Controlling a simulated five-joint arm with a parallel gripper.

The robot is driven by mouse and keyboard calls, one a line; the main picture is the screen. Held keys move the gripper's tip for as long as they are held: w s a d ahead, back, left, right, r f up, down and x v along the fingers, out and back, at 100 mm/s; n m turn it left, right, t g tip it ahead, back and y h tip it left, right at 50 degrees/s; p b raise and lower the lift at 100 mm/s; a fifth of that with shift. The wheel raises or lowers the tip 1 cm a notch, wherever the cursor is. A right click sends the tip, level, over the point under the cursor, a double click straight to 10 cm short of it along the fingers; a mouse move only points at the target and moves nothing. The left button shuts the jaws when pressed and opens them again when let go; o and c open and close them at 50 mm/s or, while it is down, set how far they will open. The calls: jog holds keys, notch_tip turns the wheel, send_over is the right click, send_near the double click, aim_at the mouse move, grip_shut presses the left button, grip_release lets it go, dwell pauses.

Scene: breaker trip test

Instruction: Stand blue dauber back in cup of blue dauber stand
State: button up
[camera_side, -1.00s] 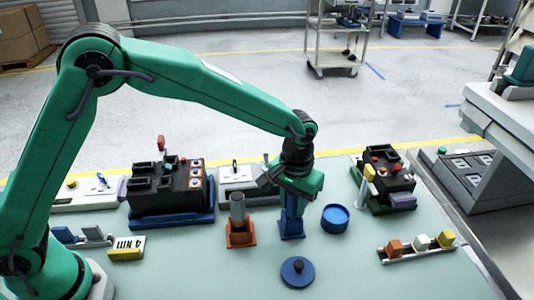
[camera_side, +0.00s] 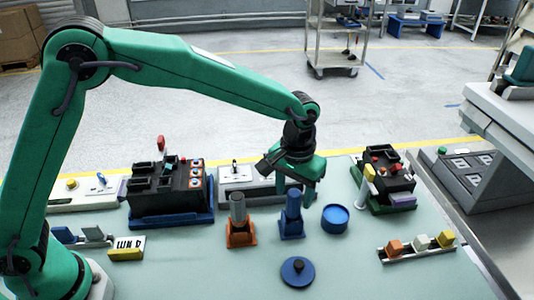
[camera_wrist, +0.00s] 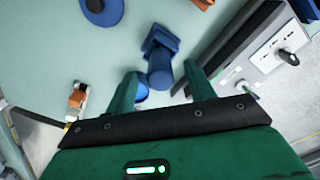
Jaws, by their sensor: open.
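The blue dauber (camera_side: 292,205) stands upright in the cup of the blue dauber stand (camera_side: 291,234) in the side view. The wrist view looks down on the dauber (camera_wrist: 160,75), with the stand (camera_wrist: 158,40) partly hidden beneath and beyond it. My gripper (camera_side: 297,190) is open and empty, just above the dauber's top. In the wrist view its two fingers (camera_wrist: 161,70) are spread to either side of the dauber, with a gap on each side. How far the dauber sits down in the cup is hidden by the cup wall.
An orange stand (camera_side: 241,236) with a grey dauber is close at left. A round blue container (camera_side: 335,217) is close at right, and a blue disc with a dark knob (camera_side: 298,271) lies in front. Black breaker units (camera_side: 168,190) (camera_side: 388,178) flank the back.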

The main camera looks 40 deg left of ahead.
jog(key=shift+r, duration=2)
jog(key=shift+s+a+r, duration=0.1)
jog(key=shift+a+r, duration=0.35)
jog(key=s+a+r+t, duration=0.1)
jog(key=s+a+r, duration=0.35)
jog(key=a, duration=0.25)
jog(key=s+a+r+t, duration=0.2)
jog(key=s+a+r, duration=0.1)
jog(key=a+r, duration=0.3)
jog(key=s+a+f+t, duration=0.1)
jog(key=s+a+t, duration=0.1)
jog(key=s+a, duration=0.9)
jog(key=s, duration=0.3)
jog(key=shift+s+f+t, duration=0.15)
jog(key=shift+f+t, duration=0.05)
jog(key=shift+t, duration=0.1)
